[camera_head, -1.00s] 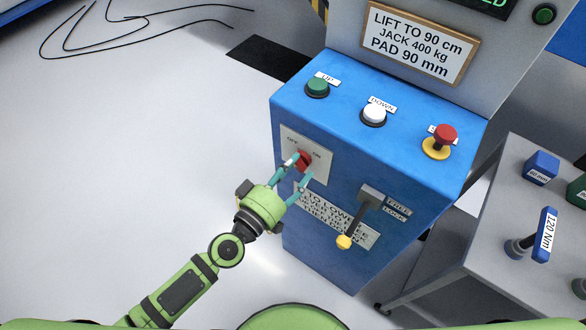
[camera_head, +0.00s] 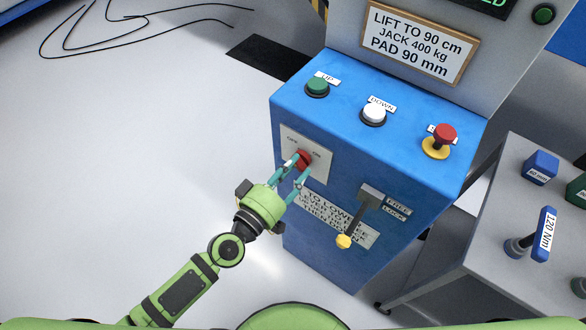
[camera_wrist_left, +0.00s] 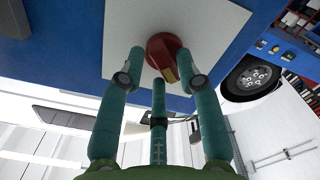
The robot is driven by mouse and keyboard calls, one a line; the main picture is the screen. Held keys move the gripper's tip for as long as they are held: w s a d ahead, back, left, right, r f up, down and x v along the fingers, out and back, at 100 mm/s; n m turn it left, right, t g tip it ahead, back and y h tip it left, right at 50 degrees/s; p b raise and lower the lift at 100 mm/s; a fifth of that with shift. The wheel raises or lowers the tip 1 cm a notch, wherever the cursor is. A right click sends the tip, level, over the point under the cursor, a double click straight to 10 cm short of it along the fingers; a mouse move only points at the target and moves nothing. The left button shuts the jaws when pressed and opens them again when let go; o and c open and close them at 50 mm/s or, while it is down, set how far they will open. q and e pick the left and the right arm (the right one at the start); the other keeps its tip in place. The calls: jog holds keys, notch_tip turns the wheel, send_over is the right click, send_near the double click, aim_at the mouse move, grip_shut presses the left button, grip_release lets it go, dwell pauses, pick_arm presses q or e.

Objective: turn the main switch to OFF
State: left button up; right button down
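The main switch is a red knob (camera_head: 304,158) on a pale plate (camera_head: 319,168) on the blue console's front face. OFF stands at the plate's upper left, ON to the right. My left gripper (camera_head: 299,167) is at the switch, one finger on each side. In the left wrist view the red knob (camera_wrist_left: 164,52), with a yellow mark, lies between the fingertips (camera_wrist_left: 162,62). The fingers are close to its sides; I cannot tell whether both touch it. They partly hide the knob, so its pointing direction is unclear. My right gripper is not in view.
The blue console (camera_head: 300,235) has a green UP button (camera_head: 317,86), a white DOWN button (camera_head: 373,114) and a red stop button (camera_head: 445,134) on top. A yellow-tipped lever (camera_head: 345,241) sticks out near my gripper's right. A grey cart (camera_head: 485,255) stands right.

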pick_arm(q)
jog(key=v, duration=1.2)
dwell(0.5)
jog(key=a+f+m+g+y, duration=0.15)
jog(key=a+f, duration=0.25)
jog(key=f, duration=0.5)
jog(key=a+f+m+g+y, duration=0.1)
jog(key=a+f+g+y, duration=0.15)
jog(key=f, duration=0.65)
jog(key=a+f+m+g+y, duration=0.15)
jog(key=a+f, duration=0.25)
jog(key=f, duration=0.5)
jog(key=s+a+f+g+y, duration=0.2)
jog(key=s+f, duration=0.5)
jog(key=s+a+f+g+y, duration=0.2)
jog(key=s+a+f, duration=0.1)
jog(key=s+f, duration=0.3)
jog(key=s+f+g+y, duration=0.1)
jog(key=s+f+g, duration=0.3)
jog(key=s, duration=1)
jog(key=shift+f, duration=0.55)
jog(key=shift+d, duration=0.15)
